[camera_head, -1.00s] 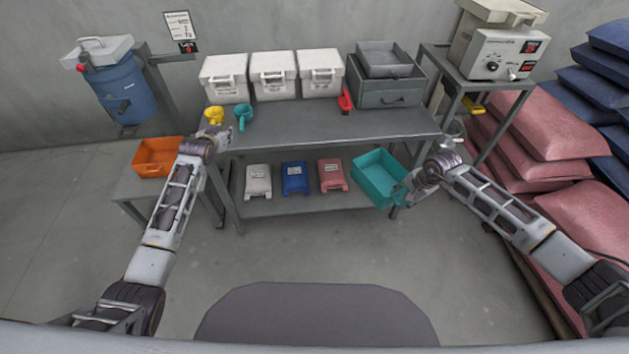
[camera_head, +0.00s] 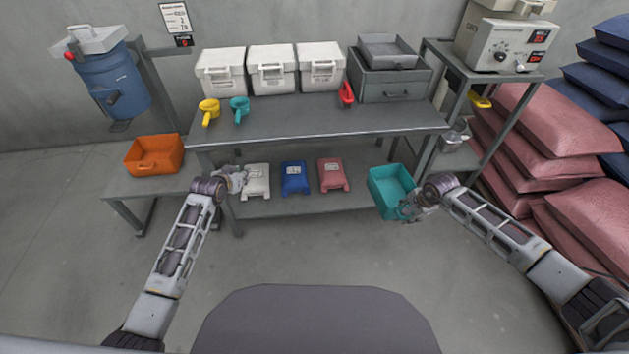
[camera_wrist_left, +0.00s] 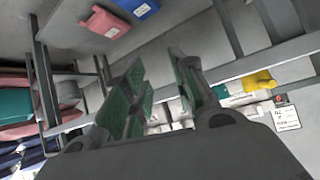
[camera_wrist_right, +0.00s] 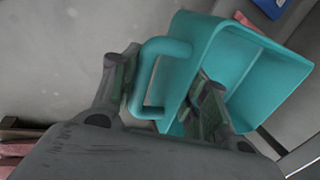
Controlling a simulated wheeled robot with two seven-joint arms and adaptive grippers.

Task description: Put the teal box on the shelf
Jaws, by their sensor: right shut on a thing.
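The teal box (camera_head: 378,198) is an open bin with a loop handle, held off the floor in front of the right end of the workbench's lower shelf (camera_head: 290,207). My right gripper (camera_head: 415,207) is shut on its handle side; the box also fills much of the right wrist view (camera_wrist_right: 190,65), its handle between the fingers. My left gripper (camera_head: 238,180) is near the left front of the lower shelf, beside the white bin (camera_head: 257,182). Its fingers are apart and empty in the left wrist view (camera_wrist_left: 155,95).
A blue bin (camera_head: 295,180) and a pink bin (camera_head: 333,176) stand on the lower shelf, with bare shelf to their right. The workbench top (camera_head: 310,120) holds scoops, white cases and a grey drawer unit. An orange bin (camera_head: 152,158) is at left, pink sacks at right.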

